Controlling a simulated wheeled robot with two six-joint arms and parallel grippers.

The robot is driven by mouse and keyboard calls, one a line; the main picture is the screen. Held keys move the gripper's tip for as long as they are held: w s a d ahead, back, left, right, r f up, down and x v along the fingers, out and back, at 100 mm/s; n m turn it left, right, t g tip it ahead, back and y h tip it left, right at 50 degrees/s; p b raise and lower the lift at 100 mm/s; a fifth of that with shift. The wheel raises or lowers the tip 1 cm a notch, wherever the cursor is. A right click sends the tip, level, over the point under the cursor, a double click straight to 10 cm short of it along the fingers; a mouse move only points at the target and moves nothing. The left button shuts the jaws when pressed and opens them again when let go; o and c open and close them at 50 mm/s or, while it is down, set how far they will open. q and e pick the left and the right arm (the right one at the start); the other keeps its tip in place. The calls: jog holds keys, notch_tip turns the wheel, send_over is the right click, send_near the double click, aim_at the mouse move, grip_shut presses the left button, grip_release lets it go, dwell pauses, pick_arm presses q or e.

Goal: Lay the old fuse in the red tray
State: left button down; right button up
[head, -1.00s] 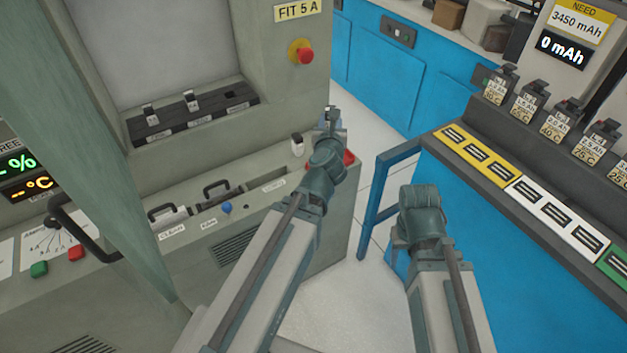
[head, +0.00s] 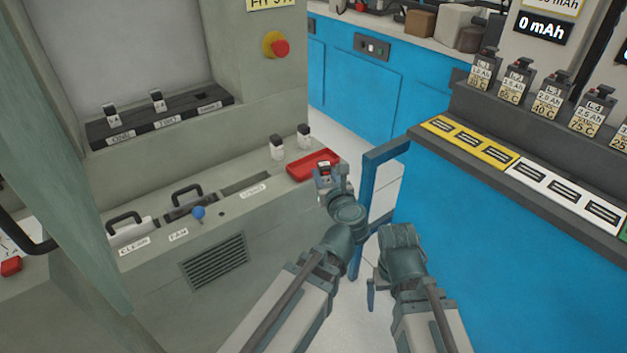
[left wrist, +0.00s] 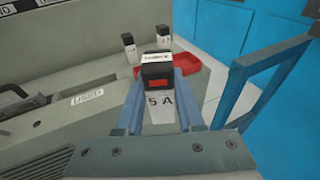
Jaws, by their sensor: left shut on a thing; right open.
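A white fuse (left wrist: 160,103) with a black cap, a red window and the label "5 A" is upright between the fingers of my left gripper (left wrist: 162,115). In the head view its top (head: 324,168) shows at my left gripper (head: 328,182). The red tray (head: 314,161) sits at the right end of the machine's ledge, just beyond the held fuse. In the left wrist view the tray (left wrist: 194,73) lies behind the fuse, which partly hides it. The visible tray floor is empty. My right gripper (head: 373,283) hangs low to the right, mostly hidden by its wrist.
Two white fuses with dark caps (head: 277,148) (head: 304,137) stand on the ledge beside the tray. The "USED" slot (head: 246,184) lies left of them. A blue frame (head: 370,195) rises close right of my left gripper. A blue battery bench (head: 480,230) stands at right.

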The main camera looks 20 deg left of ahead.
pick_arm(q)
jog(key=shift+s+d+f, duration=0.1)
jog(key=shift+d+f, duration=0.05)
jog(key=shift+f, duration=0.15)
jog(key=x, duration=0.5)
jog(key=a+r+b+x, duration=0.1)
jog(key=x, duration=0.4)
jog(key=r+x, duration=0.1)
jog(key=x, duration=0.5)
jog(key=shift+s+a+b, duration=0.2)
jog(key=shift+a+b, duration=0.05)
jog(key=shift+b, duration=0.05)
jog(key=shift+f+b, duration=1.75)
jog(key=shift+f, duration=0.1)
jog(key=shift+f, duration=0.15)
jog(key=c, duration=0.5)
grip_release()
